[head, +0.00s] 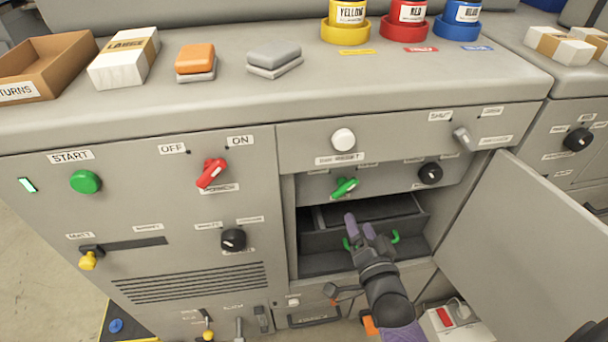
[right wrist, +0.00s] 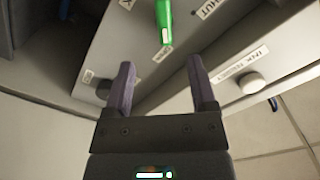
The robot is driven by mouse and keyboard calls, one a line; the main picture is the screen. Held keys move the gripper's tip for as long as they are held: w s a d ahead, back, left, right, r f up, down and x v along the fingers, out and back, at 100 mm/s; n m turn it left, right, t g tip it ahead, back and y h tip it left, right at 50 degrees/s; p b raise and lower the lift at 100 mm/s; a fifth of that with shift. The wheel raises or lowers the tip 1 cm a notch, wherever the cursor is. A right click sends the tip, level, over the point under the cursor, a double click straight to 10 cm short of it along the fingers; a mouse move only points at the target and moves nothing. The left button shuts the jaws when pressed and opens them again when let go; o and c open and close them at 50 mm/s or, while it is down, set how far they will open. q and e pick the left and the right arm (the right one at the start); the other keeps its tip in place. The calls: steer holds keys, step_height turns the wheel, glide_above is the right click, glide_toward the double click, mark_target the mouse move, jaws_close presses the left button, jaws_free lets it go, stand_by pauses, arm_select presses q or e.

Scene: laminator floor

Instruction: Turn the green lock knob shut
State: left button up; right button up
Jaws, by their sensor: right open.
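The green lock knob (head: 344,188) sits on a grey panel strip above the open compartment; its handle is tilted in the head view. In the right wrist view the green knob (right wrist: 164,20) lies ahead of the fingers, with a SHUT label (right wrist: 206,9) to its right. My right gripper (head: 359,225) is open and empty, just below the knob in the head view and apart from it. Its two purple fingers also show in the right wrist view (right wrist: 160,68). My left gripper is not in view.
A cabinet door (head: 520,240) stands open at the right. The compartment holds a dark drawer (head: 330,241) with green handle ends (head: 395,237). A black knob (head: 430,173) is right of the green one, a white button (head: 343,139) above. A red switch (head: 211,173) is at left.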

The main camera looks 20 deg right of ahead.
mark_target(347, 190)
steer(key=b+x, duration=0.2)
steer(key=x, duration=0.2)
steer(key=b+x, duration=0.1)
steer(key=x, duration=0.4)
steer(key=shift+w+d+r+b, duration=0.1)
steer(key=shift+r+b, duration=0.1)
steer(key=shift+b, duration=0.15)
steer(key=shift+w+d+r, duration=0.1)
steer(key=shift+w, duration=0.2)
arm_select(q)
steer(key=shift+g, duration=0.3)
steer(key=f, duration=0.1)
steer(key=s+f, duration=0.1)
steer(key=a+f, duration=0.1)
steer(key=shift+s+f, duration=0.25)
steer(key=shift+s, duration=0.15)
arm_select(e)
steer(key=shift+c, duration=0.8)
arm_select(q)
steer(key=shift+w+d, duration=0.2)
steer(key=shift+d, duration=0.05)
arm_select(e)
jaws_close()
